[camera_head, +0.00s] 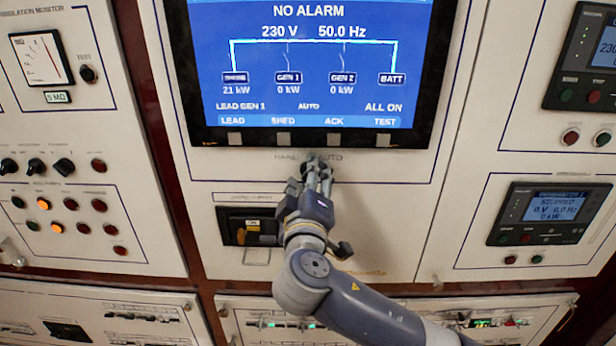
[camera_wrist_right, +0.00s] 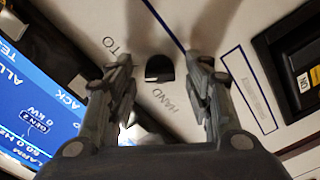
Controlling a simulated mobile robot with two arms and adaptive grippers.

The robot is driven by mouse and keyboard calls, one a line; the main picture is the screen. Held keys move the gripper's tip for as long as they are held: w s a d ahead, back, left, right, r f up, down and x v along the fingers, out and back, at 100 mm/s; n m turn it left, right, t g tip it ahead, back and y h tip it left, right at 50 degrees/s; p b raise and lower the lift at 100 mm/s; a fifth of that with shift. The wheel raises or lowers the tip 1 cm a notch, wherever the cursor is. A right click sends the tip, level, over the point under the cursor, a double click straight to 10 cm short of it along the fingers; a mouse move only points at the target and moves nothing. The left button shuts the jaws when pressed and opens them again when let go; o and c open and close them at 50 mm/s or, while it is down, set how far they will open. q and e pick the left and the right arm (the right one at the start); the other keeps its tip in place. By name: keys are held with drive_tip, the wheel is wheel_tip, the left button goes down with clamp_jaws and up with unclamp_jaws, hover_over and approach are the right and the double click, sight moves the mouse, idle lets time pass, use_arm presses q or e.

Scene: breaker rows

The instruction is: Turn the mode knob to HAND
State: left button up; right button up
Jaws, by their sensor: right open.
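The mode knob (camera_wrist_right: 159,68) is a small dark knob on the white panel, between the printed words HAND and AUTO in the right wrist view. Which way it points I cannot tell. In the head view it sits just below the screen, mostly hidden by my fingers. My right gripper (camera_head: 316,170) is open and faces the panel there. In the right wrist view its two fingers (camera_wrist_right: 163,66) stand on either side of the knob, with a gap on each side. The HAND label (camera_head: 286,156) is left of the AUTO label (camera_head: 330,156). My left gripper is not in view.
The blue screen (camera_head: 310,65) above reads NO ALARM and AUTO, with a row of keys along its lower frame. A black breaker switch (camera_head: 250,226) is just left of my wrist. Knobs and lamps fill the left panel (camera_head: 90,130); a small display (camera_head: 552,212) is at right.

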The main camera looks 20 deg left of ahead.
drive_tip(key=c, duration=1)
drive_tip(key=shift+c, duration=0.2)
drive_tip(key=shift+n, duration=0.3)
drive_tip(key=shift+n+p, duration=3)
drive_tip(key=shift+n, duration=3.6)
